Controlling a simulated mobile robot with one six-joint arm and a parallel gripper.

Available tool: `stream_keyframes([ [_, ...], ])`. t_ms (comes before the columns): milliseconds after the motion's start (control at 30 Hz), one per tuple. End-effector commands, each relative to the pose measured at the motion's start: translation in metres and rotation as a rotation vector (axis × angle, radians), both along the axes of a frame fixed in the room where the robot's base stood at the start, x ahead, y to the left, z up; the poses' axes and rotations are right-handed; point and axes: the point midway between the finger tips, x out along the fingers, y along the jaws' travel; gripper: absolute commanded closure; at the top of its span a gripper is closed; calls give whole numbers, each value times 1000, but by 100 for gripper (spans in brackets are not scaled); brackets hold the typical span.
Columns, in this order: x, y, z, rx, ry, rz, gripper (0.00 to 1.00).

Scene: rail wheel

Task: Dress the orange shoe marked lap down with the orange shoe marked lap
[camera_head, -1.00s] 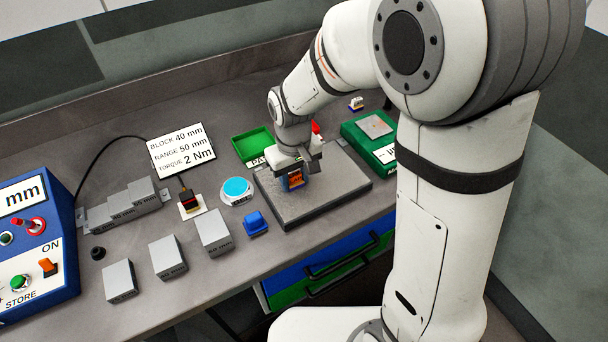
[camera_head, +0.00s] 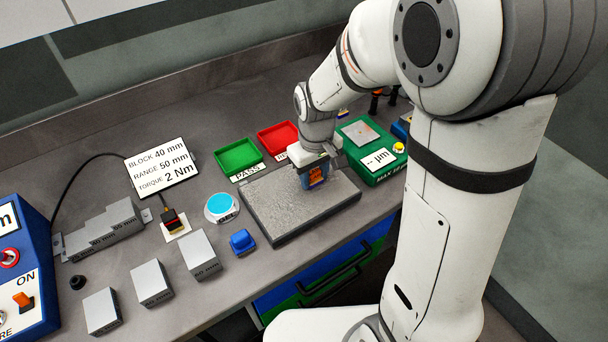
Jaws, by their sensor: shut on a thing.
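My gripper (camera_head: 314,164) is shut on an orange block (camera_head: 316,176), the orange shoe, with blue showing around it. It is low over the grey rough plate (camera_head: 285,212), toward the plate's right back part. I cannot tell whether the shoe touches the plate. The marking on the shoe is too small to read, and the fingers hide part of it. No second orange shoe can be made out.
A green PASS tray (camera_head: 238,157) and a red tray (camera_head: 278,138) stand behind the plate. A green gauge box (camera_head: 372,152) is close on the right. A blue block (camera_head: 242,242), a cyan-topped disc (camera_head: 221,207) and several grey blocks (camera_head: 151,284) lie left.

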Motion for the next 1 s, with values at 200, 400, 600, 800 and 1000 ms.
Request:
stream_keyframes([
  [200,1,-8,18,0,-4,7,89],
  [400,0,-7,36,-1,-1,10,89],
  [600,0,-7,54,0,-1,11,89],
  [800,0,-6,72,0,-1,11,89],
  [1000,0,-6,81,0,-1,12,89],
])
